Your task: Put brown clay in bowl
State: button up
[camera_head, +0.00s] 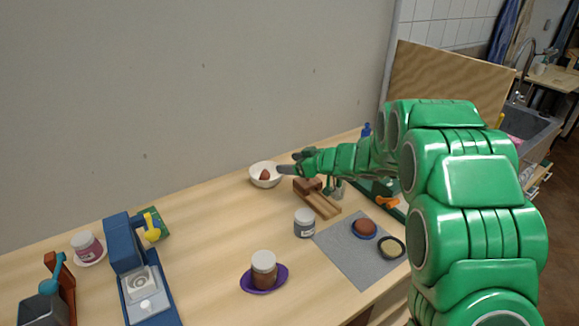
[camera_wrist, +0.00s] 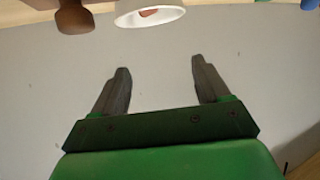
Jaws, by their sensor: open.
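The white bowl (camera_head: 257,182) stands at the back of the table near the wall. A reddish-brown lump (camera_head: 264,175), which looks like the clay, lies inside it. My gripper (camera_head: 287,163) is beside the bowl's upper right, open, with nothing between its fingers. In the wrist view my open gripper (camera_wrist: 160,65) faces a plain grey surface. The bowl (camera_wrist: 168,15) shows at the top edge there, apart from the fingers, with part of the brown lump (camera_wrist: 148,12) in it. Another reddish-brown lump (camera_head: 365,226) sits on a blue disc on the right.
A wooden stand (camera_head: 321,203) and a grey-labelled jar (camera_head: 304,223) are near the bowl. A grey mat (camera_head: 350,262) lies in front right. A brown jar (camera_head: 264,270) stands on a purple saucer. A blue machine (camera_head: 126,250) stands left. Table between it and the bowl is clear.

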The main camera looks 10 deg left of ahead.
jog(key=shift+d, duration=0.1)
jog(key=w+d+r+m+t+h, duration=0.1)
jog(key=d+r+m+t+h, duration=0.25)
jog(key=d, duration=0.45)
jog(key=w+d+r+m+t+h, duration=0.2)
jog(key=d+r+h, duration=0.25)
jog(key=d, duration=0.45)
jog(key=s+d+r+m+g+h, duration=0.25)
jog(key=s+d+m+h, duration=0.3)
jog(key=s+d, duration=0.85)
jog(key=s+d+f+m+g+h, duration=0.1)
jog(key=s+d+g, duration=0.15)
jog(key=s, duration=0.55)
jog(key=s+d+m+g+h, duration=0.1)
jog(key=s+d+g, duration=0.15)
jog(key=s, duration=0.65)
jog(key=s+a+f+g+y, duration=0.1)
jog(key=s+a+g, duration=0.1)
jog(key=s, duration=1)
jog(key=s+a+f+g+y, duration=0.1)
jog(key=s+a+g+y, duration=0.1)
jog(key=s, duration=1)
jog(key=shift+s+a+f+g, duration=0.2)
jog(key=shift+s+a+g, duration=0.2)
jog(key=shift+a+g, duration=0.35)
